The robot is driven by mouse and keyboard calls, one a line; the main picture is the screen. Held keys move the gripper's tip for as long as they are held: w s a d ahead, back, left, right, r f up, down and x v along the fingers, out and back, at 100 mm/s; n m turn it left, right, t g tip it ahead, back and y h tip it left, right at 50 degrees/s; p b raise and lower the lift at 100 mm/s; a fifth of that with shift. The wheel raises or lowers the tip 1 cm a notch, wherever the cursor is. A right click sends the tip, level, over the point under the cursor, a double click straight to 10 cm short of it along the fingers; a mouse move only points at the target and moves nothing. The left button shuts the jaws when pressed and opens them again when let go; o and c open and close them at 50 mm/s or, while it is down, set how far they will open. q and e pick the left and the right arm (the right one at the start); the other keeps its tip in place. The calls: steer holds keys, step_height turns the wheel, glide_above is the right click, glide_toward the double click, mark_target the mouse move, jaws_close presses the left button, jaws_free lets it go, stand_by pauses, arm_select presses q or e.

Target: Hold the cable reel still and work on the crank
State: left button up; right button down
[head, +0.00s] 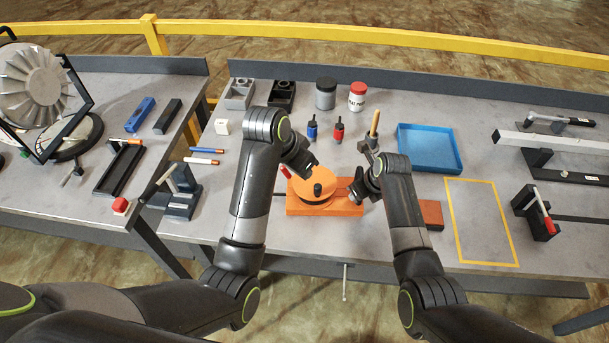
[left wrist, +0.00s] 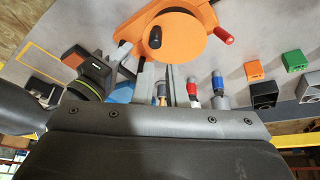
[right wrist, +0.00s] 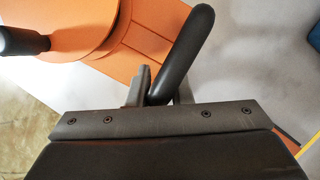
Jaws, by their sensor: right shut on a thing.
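The orange cable reel (head: 309,188) sits on an orange base (head: 325,209) at the bench's front edge. A black knob (head: 318,189) stands on top of it, also seen in the left wrist view (left wrist: 155,37). My left gripper (head: 305,166) is above the reel's back edge, open and empty, apart from the red handle. My right gripper (head: 364,190) is at the base's right end, shut on a black handle (right wrist: 188,45). Its lower end is hidden between the fingers.
Red and blue screwdrivers (head: 338,131) and a wooden-handled tool (head: 374,125) stand behind the reel. A blue tray (head: 430,148) lies right of them. A yellow outlined area (head: 482,222) is empty.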

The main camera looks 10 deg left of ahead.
arm_select(q)
steer(key=a+n, duration=0.1)
steer(key=a, duration=0.1)
steer(key=a+f+n+h, duration=0.1)
steer(key=a+n, duration=0.1)
steer(key=a, duration=0.1)
steer(key=s+a+n+h, duration=0.1)
steer(key=a, duration=0.2)
steer(key=shift+a+f+n+t, duration=0.15)
steer(key=shift+f+n+t, duration=0.1)
steer(key=shift+n+t, duration=0.05)
jaws_close()
steer(key=h, duration=0.1)
glide_toward(303, 196)
steer(key=w+f, duration=0.3)
steer(key=w, duration=0.1)
steer(key=d, duration=0.4)
steer(key=shift+s+n, duration=0.15)
steer(key=shift+n, duration=0.15)
steer(key=shift+d, duration=0.45)
